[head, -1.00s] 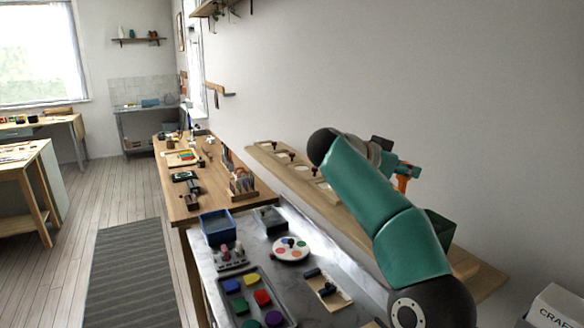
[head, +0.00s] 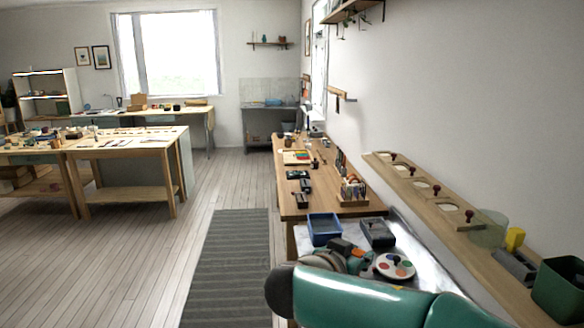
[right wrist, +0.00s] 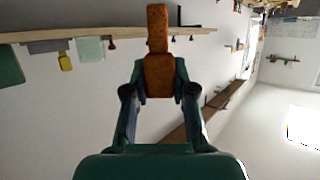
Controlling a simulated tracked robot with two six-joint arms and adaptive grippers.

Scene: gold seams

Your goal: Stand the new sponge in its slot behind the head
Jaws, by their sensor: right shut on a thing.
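My right gripper (right wrist: 159,80) is shut on an orange-brown block (right wrist: 157,28) in the right wrist view. The block is long, with a wider part between the fingers and a narrower part reaching beyond them. I take it for the sponge, but cannot be sure. In the head view my right gripper (head: 364,265) is low over the near bench, partly hidden by my own wrist, and the block cannot be made out there. I cannot pick out the slot or the head in either view. My left gripper is not in view.
A wall shelf (head: 408,182) at right bears a yellow block (head: 514,238), a grey block (head: 515,265) and a green bin (head: 558,290). A blue tray (head: 324,229), grey box (head: 377,233) and round palette (head: 394,266) stand on the bench. Floor and striped rug (head: 228,265) lie clear at left.

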